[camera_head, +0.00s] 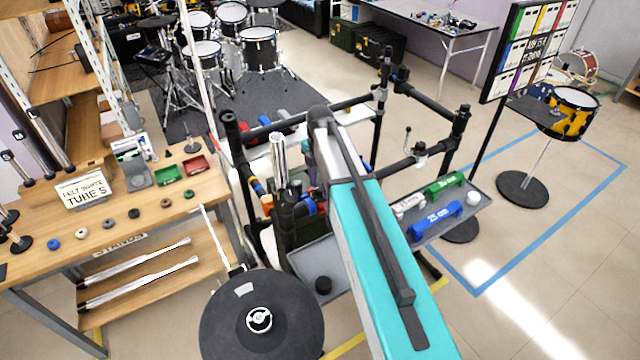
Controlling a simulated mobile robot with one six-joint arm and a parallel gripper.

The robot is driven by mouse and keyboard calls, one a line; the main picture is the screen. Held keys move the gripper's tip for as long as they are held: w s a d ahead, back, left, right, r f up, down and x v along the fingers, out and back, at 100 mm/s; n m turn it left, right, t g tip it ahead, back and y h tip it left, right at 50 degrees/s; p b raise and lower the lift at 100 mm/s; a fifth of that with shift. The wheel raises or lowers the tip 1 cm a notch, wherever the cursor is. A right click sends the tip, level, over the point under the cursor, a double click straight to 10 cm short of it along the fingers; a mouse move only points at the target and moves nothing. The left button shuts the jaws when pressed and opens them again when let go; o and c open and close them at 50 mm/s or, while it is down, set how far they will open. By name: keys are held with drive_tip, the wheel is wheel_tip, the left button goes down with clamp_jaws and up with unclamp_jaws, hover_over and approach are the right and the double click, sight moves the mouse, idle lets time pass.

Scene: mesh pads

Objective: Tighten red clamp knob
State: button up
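I cannot clearly make out a red clamp knob. Another small red patch (322,207) shows beside my arm, close to dark upright parts. Both are too small to identify as a knob. My teal arm crosses the centre from the lower right and hides part of the rack. My gripper does not show; the far end of the arm hides what is behind and below it.
A black round drum pad (235,320) fills the lower front. A wooden workbench (150,220) with small trays stands left. A yellow drum (572,112) stands right, with open tiled floor before it.

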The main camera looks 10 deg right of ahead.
drive_tip(key=c, duration=0.8)
drive_tip(key=shift+m, duration=0.4)
drive_tip(key=m+b, duration=0.1)
drive_tip(key=m, duration=0.1)
drive_tip(key=shift+m, duration=0.3)
drive_tip(key=m+b, duration=0.1)
drive_tip(key=m, duration=0.3)
drive_tip(key=m+b, duration=0.1)
drive_tip(key=m, duration=0.3)
drive_tip(key=shift+m+b, duration=0.4)
drive_tip(key=shift+m, duration=1.8)
